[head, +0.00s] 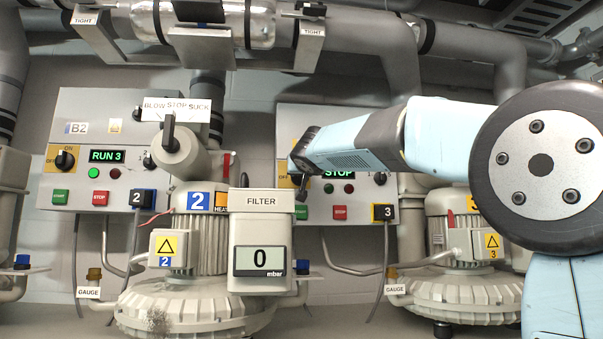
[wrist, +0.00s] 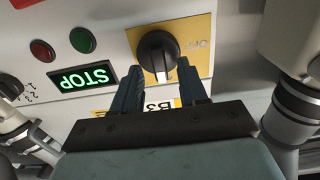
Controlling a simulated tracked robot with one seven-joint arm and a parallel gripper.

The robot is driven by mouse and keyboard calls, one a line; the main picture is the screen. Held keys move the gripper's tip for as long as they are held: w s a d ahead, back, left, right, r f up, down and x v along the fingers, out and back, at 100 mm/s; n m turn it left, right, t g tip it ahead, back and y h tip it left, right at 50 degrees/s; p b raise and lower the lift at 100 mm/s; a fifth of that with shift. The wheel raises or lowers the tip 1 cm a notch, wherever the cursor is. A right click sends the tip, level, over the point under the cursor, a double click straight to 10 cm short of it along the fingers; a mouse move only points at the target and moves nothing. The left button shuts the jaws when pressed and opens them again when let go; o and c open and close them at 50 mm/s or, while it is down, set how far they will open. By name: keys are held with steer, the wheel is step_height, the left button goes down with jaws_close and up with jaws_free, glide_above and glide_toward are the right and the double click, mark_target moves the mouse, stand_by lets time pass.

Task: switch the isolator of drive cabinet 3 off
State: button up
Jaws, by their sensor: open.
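Drive cabinet 3 (head: 340,208) stands at the middle of the head view, with a black "3" tag (head: 383,212) and a green STOP display (head: 338,173). Its isolator is a black round knob (wrist: 157,50) on a yellow plate (wrist: 186,30), seen upside down in the wrist view. The knob's white mark points down in that view, towards my palm, not at the lettering on the right. My gripper (wrist: 156,68) is open, one finger either side of the knob's lower part. Contact cannot be told. In the head view my gripper (head: 301,182) hides the knob.
Left is cabinet 2 (head: 98,150), showing RUN 3. Blower 2 (head: 195,300) and the filter box (head: 261,225) stand in front, between the cabinets. Blower 3 (head: 455,290) is at the right below my arm. Pipes (head: 400,60) run above; a grey pipe (wrist: 290,110) is close in the wrist view.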

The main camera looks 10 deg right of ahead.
steer(key=shift+w, duration=0.45)
steer(key=shift+c, duration=0.3)
jaws_close()
